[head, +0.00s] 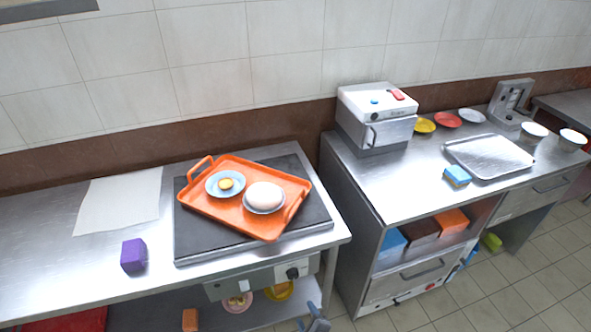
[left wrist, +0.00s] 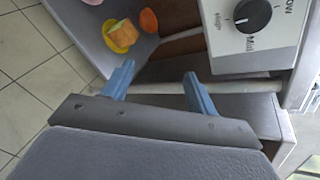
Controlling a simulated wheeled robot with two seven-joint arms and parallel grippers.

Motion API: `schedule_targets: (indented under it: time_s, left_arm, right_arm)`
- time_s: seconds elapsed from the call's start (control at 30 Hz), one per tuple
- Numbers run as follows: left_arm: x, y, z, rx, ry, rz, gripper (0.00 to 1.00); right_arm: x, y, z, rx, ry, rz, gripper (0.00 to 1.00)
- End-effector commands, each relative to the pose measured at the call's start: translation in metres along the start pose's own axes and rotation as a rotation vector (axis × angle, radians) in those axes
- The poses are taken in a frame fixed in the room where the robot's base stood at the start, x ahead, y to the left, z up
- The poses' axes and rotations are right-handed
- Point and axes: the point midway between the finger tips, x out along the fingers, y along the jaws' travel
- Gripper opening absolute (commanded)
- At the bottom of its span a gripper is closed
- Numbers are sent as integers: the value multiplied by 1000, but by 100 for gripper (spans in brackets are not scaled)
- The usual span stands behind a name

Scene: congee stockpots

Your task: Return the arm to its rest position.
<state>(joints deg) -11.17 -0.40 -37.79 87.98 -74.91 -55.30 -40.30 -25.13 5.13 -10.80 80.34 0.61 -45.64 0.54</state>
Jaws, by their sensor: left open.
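My left gripper (head: 314,318) shows at the bottom edge of the head view, low in front of the steel counter and its control panel. In the left wrist view its two blue fingers (left wrist: 160,78) stand apart with nothing between them. Beyond the fingers are the counter's front and a black knob (left wrist: 252,15). Most of the left arm is out of the head view. My right gripper is in neither view.
An orange tray (head: 225,211) with a plate and a bowl rests on the dark griddle (head: 195,250). A purple block (head: 133,256) lies to its left. The lower shelf (head: 262,315) holds bowls near my gripper. A cabinet (head: 345,240) stands to the right. Open floor (head: 450,305) lies in front.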

Motion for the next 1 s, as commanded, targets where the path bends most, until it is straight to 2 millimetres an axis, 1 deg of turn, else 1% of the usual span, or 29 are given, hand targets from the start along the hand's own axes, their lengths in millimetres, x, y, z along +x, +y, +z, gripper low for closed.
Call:
schedule_targets:
  time_s: [0.03, 0.1, 0.17, 0.2, 0.27, 0.3, 0.37, 0.4, 0.47, 0.5, 0.57, 0.6, 0.77, 0.87, 1.0]
  left_arm:
    - [6, 14, -4, -112, 38, 50, 58]
    - [14, 34, -10, -277, 84, 129, 58]
    - [20, 52, -15, -414, 116, 201, 58]
    - [23, 64, -18, -504, 131, 252, 58]
    - [26, 83, -21, -638, 150, 329, 58]
    - [28, 97, -23, -725, 156, 382, 58]
    - [30, 118, -25, -852, 162, 463, 58]
    - [30, 132, -27, -935, 162, 518, 58]
    - [30, 154, -27, -1055, 154, 601, 58]
    - [29, 168, -27, -1131, 146, 655, 58]
    - [28, 189, -26, -1234, 131, 729, 58]
    - [27, 202, -24, -1292, 119, 774, 58]
    - [20, 250, -15, -1461, 73, 918, 58]
    - [14, 283, -5, -1533, 38, 993, 58]
    - [6, 325, 12, -1597, -19, 1063, 58]
  right_arm:
    - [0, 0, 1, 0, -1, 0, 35]
    - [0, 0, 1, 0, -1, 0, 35]
    - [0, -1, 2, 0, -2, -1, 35]
    - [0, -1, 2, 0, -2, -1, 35]
    - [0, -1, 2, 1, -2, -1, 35]
    - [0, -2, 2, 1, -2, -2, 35]
    - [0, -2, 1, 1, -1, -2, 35]
    - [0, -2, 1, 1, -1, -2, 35]
    - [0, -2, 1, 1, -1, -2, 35]
    - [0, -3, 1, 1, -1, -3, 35]
    - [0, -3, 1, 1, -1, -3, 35]
    - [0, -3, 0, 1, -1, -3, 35]
    - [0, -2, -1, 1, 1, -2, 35]
    - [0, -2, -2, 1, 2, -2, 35]
    - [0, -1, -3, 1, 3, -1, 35]
